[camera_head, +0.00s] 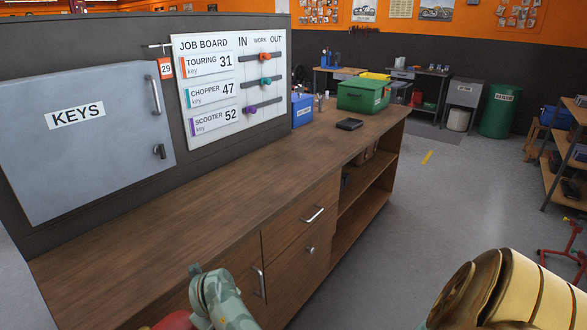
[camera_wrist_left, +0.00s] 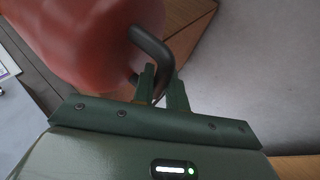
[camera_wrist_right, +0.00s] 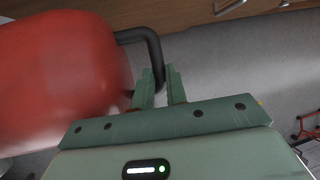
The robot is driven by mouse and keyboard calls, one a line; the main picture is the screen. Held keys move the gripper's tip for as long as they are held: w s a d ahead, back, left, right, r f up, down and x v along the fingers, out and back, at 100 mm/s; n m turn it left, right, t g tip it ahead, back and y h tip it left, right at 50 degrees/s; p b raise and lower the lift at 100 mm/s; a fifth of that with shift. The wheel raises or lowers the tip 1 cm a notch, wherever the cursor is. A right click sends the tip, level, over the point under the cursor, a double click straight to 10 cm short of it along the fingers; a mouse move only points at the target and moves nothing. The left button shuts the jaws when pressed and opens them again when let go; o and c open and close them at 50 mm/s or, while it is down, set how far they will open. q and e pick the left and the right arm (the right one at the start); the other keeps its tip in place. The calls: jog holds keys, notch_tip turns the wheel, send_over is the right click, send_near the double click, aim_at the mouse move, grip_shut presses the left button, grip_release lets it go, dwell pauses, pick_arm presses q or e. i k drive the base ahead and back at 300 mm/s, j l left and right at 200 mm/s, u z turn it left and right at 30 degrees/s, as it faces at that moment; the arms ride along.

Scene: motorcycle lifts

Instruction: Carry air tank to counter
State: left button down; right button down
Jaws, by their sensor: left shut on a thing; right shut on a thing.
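The air tank is a red cylinder with dark bent handles. In the head view only a sliver of the tank (camera_head: 175,321) shows at the bottom edge, in front of the wooden counter (camera_head: 235,180). My left gripper (camera_wrist_left: 162,78) is shut on one handle (camera_wrist_left: 152,43), with the tank (camera_wrist_left: 80,35) at upper left. My right gripper (camera_wrist_right: 161,75) is shut on another handle (camera_wrist_right: 153,46), with the tank (camera_wrist_right: 60,75) at left. The tank's middle and underside are hidden, and neither gripper's fingers show in the head view.
The near counter top is bare. A small dark tray (camera_head: 349,124), a green case (camera_head: 363,96) and a blue box (camera_head: 302,110) stand at its far end. A grey key cabinet (camera_head: 85,150) and a job board (camera_head: 210,110) hang behind it. Floor to the right is open.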

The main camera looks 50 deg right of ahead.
aim_at(259, 183)
jog(key=l, duration=0.95)
jog(key=k+l, duration=0.15)
jog(key=l, duration=0.8)
